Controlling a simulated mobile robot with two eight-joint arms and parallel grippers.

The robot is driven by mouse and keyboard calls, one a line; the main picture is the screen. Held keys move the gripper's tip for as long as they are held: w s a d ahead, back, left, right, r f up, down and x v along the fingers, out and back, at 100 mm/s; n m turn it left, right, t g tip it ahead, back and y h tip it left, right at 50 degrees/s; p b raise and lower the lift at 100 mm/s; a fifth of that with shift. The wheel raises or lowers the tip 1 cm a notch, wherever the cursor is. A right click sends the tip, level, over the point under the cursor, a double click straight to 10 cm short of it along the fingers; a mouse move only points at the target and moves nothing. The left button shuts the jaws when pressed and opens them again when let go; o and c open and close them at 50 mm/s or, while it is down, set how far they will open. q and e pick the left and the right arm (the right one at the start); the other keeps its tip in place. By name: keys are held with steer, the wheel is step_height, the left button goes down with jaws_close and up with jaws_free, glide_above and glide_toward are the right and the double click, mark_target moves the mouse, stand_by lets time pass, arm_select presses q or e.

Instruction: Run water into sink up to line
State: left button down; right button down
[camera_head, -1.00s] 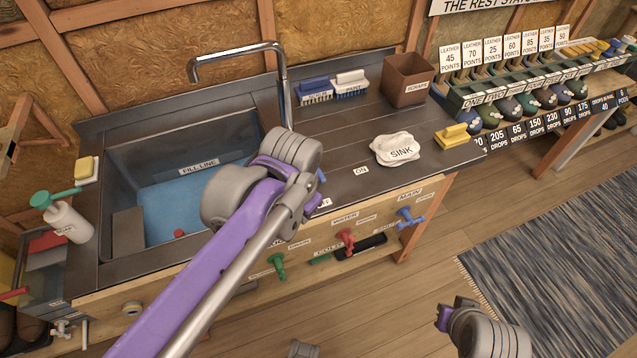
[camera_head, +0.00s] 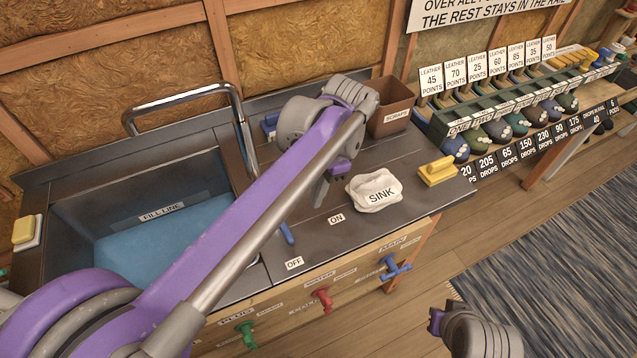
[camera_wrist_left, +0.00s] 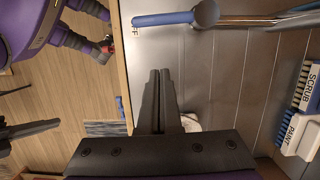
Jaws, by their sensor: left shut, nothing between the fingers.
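The sink (camera_head: 95,197) holds blue water (camera_head: 160,235), its surface below the FILL LINE label (camera_head: 162,212); my left arm covers part of it. The metal tap (camera_head: 190,95) arches over the basin; I see no stream. Its blue lever (camera_head: 287,233) points toward the counter front near the OFF label (camera_head: 294,263), with the ON label (camera_head: 336,219) to its right. The lever (camera_wrist_left: 165,18) also shows in the left wrist view. My left gripper (camera_head: 320,192) is shut and empty, above the counter right of the lever, apart from it.
A white SINK cloth (camera_head: 374,190) lies right of my left gripper. Green (camera_head: 245,335), red (camera_head: 323,298) and blue (camera_head: 395,267) valve handles stick out of the front panel.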

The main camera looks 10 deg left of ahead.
arm_select(q)
steer(key=x, duration=0.5)
steer(key=shift+s+a+f, duration=0.15)
steer(key=shift+f, duration=0.05)
steer(key=shift+s+a+r, duration=0.15)
steer(key=shift+s+a, duration=1)
steer(key=shift+a, duration=0.2)
steer(key=shift+s+a, duration=0.25)
steer(key=shift+s, duration=0.05)
